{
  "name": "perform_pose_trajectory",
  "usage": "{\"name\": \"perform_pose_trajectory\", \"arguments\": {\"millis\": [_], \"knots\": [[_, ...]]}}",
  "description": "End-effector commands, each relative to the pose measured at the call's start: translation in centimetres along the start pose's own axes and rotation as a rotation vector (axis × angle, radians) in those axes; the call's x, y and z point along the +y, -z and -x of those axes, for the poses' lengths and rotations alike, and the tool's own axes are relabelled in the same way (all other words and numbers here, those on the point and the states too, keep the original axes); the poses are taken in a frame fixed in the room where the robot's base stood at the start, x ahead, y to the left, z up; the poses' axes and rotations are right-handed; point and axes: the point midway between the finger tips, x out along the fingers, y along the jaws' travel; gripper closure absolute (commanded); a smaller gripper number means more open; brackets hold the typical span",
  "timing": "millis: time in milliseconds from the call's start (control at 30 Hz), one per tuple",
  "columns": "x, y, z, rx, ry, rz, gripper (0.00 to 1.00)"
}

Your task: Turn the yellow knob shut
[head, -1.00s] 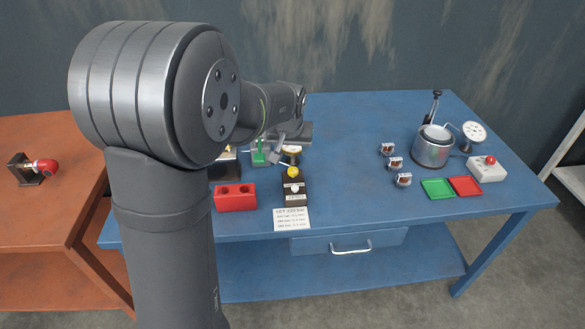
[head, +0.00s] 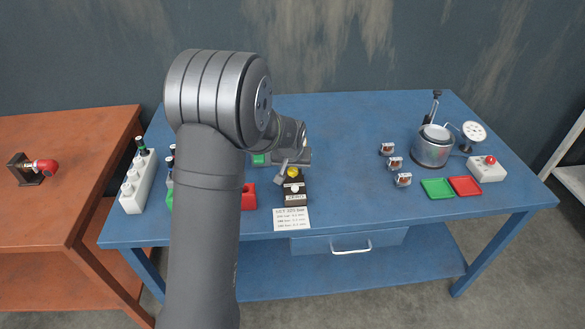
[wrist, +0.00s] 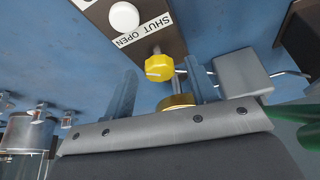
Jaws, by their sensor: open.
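The yellow knob (head: 293,172) sits on a small dark block (head: 295,199) near the front middle of the blue bench. In the wrist view the yellow knob (wrist: 159,67) is on a short stem beside a white label reading SHUT OPEN (wrist: 145,29). A small white knob (wrist: 124,17) is on the same block. My gripper (head: 288,164) is just behind the yellow knob in the head view. It is open and appears empty, apart from the knob, with the knob ahead of its jaws (wrist: 161,86). Its fingertips are partly hidden in the head view.
A paper card (head: 292,219) lies in front. A brass-coloured part (wrist: 176,101) is close to my gripper. A white rack (head: 138,185) stands left; a pot (head: 433,152) and trays stand right.

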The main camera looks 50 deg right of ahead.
Motion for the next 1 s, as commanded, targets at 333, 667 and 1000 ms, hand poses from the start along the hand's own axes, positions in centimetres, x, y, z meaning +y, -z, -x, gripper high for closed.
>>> {"name": "perform_pose_trajectory", "arguments": {"millis": [333,667,1000], "knots": [[0.00,0.00,0.03,0.000,0.000,0.000,0.93],[-0.12,-0.03,0.03,-0.003,-0.030,-0.072,0.92],[-0.25,-0.01,0.01,-0.002,-0.093,-0.223,0.92]]}}
